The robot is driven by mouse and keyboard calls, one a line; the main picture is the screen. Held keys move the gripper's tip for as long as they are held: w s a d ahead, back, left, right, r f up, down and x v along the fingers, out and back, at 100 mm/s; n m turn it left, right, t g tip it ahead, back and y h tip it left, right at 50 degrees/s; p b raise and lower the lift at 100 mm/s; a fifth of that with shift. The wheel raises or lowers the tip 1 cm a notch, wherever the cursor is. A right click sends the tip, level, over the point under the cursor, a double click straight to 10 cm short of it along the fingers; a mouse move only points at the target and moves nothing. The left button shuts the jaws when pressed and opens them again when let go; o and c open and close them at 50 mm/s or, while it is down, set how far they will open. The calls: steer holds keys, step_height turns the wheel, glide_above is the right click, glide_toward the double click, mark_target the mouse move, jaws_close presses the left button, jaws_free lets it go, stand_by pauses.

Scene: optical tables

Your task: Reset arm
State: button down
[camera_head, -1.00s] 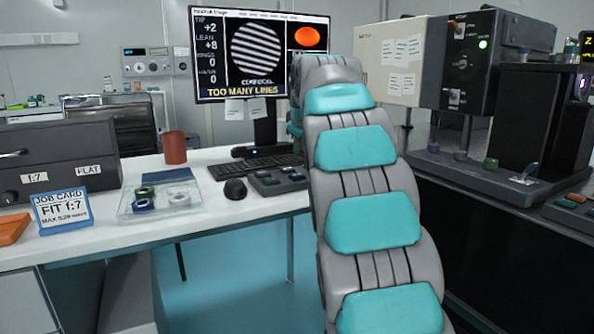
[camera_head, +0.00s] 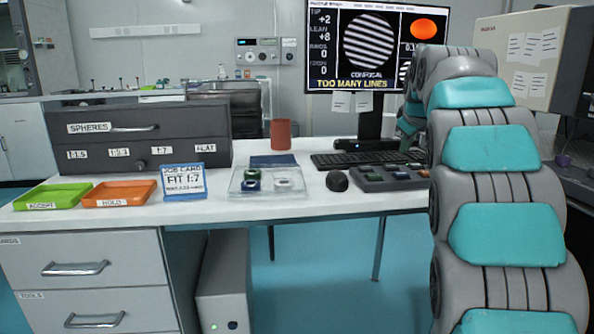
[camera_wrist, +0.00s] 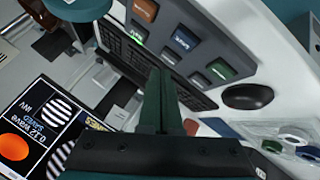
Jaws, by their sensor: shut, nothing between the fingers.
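My gripper (camera_wrist: 162,100) shows in the wrist view with its two dark green fingers together and nothing between them. It points down over the desk, above the keyboard (camera_wrist: 140,60) and the button pad (camera_wrist: 190,45). In the head view my grey and teal arm fills the right side and hides part of the monitor and desk. The gripper itself is mostly hidden behind the arm there.
The white desk (camera_head: 340,205) carries a green tray (camera_head: 52,196), an orange tray (camera_head: 120,194), a job card (camera_head: 184,181), a clear tray with ring parts (camera_head: 236,188), a mouse (camera_head: 337,181) and a red cup (camera_head: 280,134). The monitor (camera_head: 330,90) reads "TOO MANY LINES".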

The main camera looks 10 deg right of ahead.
steer(key=s+a+f+m+g, duration=0.1)
steer(key=s+a+f+g, duration=0.2)
steer(key=s, duration=1.3)
steer(key=s+a+f+m+g+y+p, duration=0.1)
steer(key=s+a+f+g, duration=0.3)
steer(key=s+a+f, duration=0.6)
steer(key=s+a+f+m+g+y, duration=0.1)
steer(key=s+a+f+m+g, duration=0.2)
steer(key=s+a+f, duration=0.4)
steer(key=s+f, duration=0.4)
steer(key=s, duration=0.4)
steer(key=s+f, duration=0.5)
steer(key=s, duration=0.3)
steer(key=shift+s+p, duration=0.35)
steer(key=shift+s, duration=0.05)
steer(key=shift+f, duration=0.1)
